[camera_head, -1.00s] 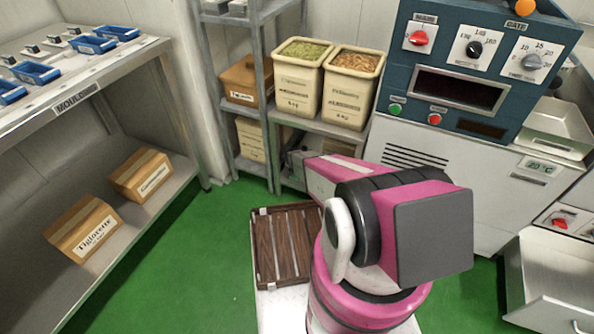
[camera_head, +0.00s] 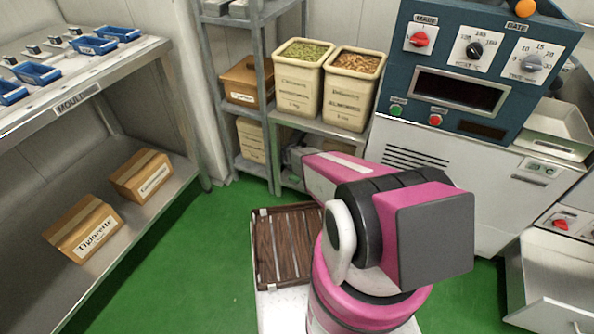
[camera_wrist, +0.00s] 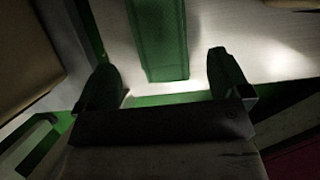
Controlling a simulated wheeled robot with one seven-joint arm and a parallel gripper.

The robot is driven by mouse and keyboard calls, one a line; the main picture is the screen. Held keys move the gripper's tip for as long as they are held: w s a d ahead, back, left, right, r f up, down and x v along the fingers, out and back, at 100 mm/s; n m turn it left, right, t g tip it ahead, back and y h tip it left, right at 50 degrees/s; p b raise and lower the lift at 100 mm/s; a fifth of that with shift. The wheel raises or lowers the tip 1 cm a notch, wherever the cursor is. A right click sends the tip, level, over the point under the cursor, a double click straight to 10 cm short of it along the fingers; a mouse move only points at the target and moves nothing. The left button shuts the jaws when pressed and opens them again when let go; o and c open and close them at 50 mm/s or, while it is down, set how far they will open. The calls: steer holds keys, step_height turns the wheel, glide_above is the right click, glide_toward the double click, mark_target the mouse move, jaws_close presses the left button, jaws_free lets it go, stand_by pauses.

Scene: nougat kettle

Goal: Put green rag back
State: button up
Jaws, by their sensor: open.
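A green rag (camera_wrist: 160,38) shows in the wrist view as a strip of woven cloth against a pale, brightly lit surface. Its lower end is in view and its top runs out of the frame. My gripper (camera_wrist: 163,80) is open, with one dark finger on each side below the rag. The rag's end lies between the lines of the fingers, and I see no contact with either. How far it is from the fingertips is hard to tell. In the head view I cannot make out the rag, and my arm hides most of the area around my gripper.
A grey rack (camera_head: 262,90) holds two cream bins (camera_head: 297,85) (camera_head: 351,88) and a brown box (camera_head: 245,83). The blue control panel (camera_head: 480,65) stands right of it. A steel bench (camera_head: 130,60) with cartons (camera_head: 88,228) is at left. Green floor (camera_head: 190,270) lies open between.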

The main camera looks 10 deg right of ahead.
steer(key=v, duration=0.6)
steer(key=shift+s+r, duration=0.2)
steer(key=shift+r, duration=0.15)
steer(key=shift+a, duration=0.1)
